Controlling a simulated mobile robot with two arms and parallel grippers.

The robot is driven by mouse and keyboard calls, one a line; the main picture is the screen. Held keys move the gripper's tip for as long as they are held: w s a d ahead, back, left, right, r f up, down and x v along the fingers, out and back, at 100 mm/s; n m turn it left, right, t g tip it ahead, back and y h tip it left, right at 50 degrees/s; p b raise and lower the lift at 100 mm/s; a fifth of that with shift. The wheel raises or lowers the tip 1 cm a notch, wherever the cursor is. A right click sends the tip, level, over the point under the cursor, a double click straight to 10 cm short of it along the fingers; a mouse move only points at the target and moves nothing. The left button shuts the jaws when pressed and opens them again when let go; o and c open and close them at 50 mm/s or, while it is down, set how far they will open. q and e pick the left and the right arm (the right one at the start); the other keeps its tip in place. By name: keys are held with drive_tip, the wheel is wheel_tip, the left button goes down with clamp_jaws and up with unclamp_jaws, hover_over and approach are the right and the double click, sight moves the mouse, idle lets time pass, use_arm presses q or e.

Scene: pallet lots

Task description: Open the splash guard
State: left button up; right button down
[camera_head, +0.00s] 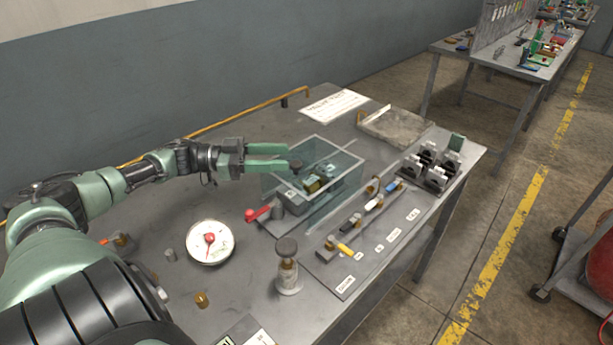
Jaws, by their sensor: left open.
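The splash guard (346,192) is a clear, bluish box standing on the bench. It surrounds a small dark device with brass-coloured parts (315,185). I cannot tell from this view how its panes are hinged. My left gripper (289,157) is open, its two green fingers pointing right at the guard's near-left upper side. The fingertips overlap the guard's left part in the picture; I cannot tell whether they touch it. A dark knob (296,166) shows just by the lower fingertip. My right gripper is not in view.
A red-handled lever (258,214) sticks out at the guard's lower left. A round gauge (211,242) and a dark-capped bottle (287,267) stand nearer. A yellow rail runs along the back.

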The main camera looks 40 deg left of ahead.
sight(308, 173)
use_arm(q)
drive_tip(key=shift+s+d+f+b, duration=0.4)
drive_tip(key=shift+s+b, duration=0.15)
drive_tip(key=shift+s, duration=0.05)
drive_tip(key=shift+w+d, duration=0.4)
drive_tip(key=x, duration=0.6)
drive_tip(key=shift+p, duration=0.4)
drive_tip(key=shift+w+d+f, duration=0.1)
drive_tip(key=shift+w+d, duration=0.15)
drive_tip(key=shift+w, duration=0.05)
drive_tip(key=shift+c, duration=0.9)
clamp_jaws()
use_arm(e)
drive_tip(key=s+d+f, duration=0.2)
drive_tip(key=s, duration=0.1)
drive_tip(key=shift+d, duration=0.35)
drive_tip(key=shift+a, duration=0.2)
